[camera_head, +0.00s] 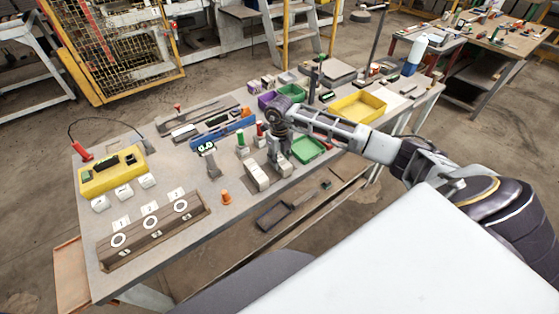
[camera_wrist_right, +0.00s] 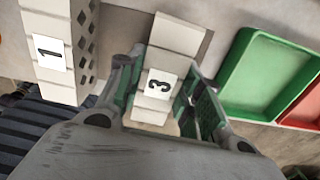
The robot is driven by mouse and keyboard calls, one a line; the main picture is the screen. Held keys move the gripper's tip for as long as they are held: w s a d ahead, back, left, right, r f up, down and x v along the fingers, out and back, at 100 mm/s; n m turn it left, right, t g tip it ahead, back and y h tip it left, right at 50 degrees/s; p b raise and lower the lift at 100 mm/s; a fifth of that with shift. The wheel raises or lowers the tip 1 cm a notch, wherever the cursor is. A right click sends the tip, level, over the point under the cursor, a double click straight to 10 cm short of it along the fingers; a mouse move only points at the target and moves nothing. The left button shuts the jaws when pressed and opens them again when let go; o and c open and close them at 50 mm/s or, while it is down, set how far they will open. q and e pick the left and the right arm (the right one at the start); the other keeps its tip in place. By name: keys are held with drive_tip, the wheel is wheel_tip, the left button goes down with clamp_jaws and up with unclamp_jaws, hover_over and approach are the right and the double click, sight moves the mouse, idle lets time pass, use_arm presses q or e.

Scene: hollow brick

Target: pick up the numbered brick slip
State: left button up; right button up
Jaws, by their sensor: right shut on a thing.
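A pale brick slip with a white label marked 3 (camera_wrist_right: 160,84) sits between the fingers of my right gripper (camera_wrist_right: 163,98) in the wrist view. In the head view the right gripper (camera_head: 279,157) points down at the table's front middle, over this slip (camera_head: 284,169). The gripper is shut on the slip; whether it is clear of the table I cannot tell. A hollow pale brick with a label marked 1 (camera_wrist_right: 50,51) stands to the left, apart from it; in the head view it seems to be the pale block (camera_head: 257,177). My left gripper is not in view.
A green tray (camera_head: 321,147) is close on the right, with a yellow tray (camera_head: 384,104) beyond it. A wooden board with numbered rings (camera_head: 200,219) lies at the table's left front.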

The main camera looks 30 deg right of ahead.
sight(280, 160)
wheel_tip(280, 160, up, 10)
drive_tip(key=shift+f+b, duration=0.15)
drive_tip(key=shift+b, duration=0.65)
idle(0.4)
drive_tip(key=shift+s+r+p, duration=0.2)
drive_tip(key=shift+r+p, duration=0.05)
drive_tip(key=shift+p, duration=0.35)
drive_tip(key=shift+s+a+p, duration=0.1)
drive_tip(key=shift+s+p, duration=0.05)
drive_tip(key=shift+p, duration=0.2)
